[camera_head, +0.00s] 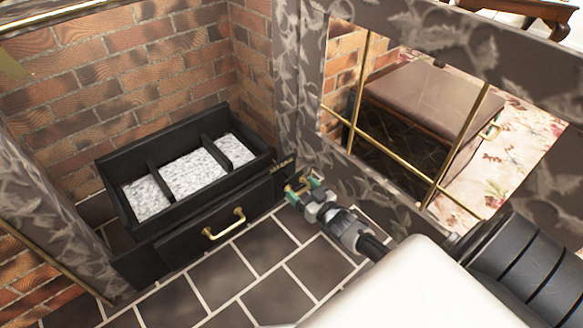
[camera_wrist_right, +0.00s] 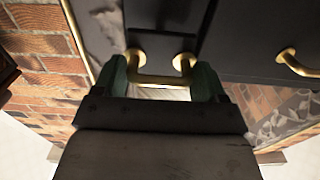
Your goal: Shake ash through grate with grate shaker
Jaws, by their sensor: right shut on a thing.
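The black grate box (camera_head: 130,215) stands in the brick fireplace, with grey-white ash (camera_head: 193,174) lying in its three compartments. A drawer with a brass handle (camera_head: 224,224) is in its front. A smaller brass handle (camera_head: 297,186), apparently the grate shaker, is at the box's right front end. My right gripper (camera_head: 303,191) is shut on this handle. In the right wrist view, the green fingertips of my right gripper (camera_wrist_right: 161,78) sit at both sides of the handle's brass bar (camera_wrist_right: 155,80). The drawer handle shows apart at the right there (camera_wrist_right: 297,63). My left gripper is out of view.
A dark marbled fireplace surround (camera_head: 290,70) rises close behind my right gripper. A brass-barred opening (camera_head: 357,90) shows a brown-topped chest (camera_head: 425,95) on a floral rug. The dark tiled floor (camera_head: 240,268) in front of the box is clear. Brick walls (camera_head: 120,60) enclose the back.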

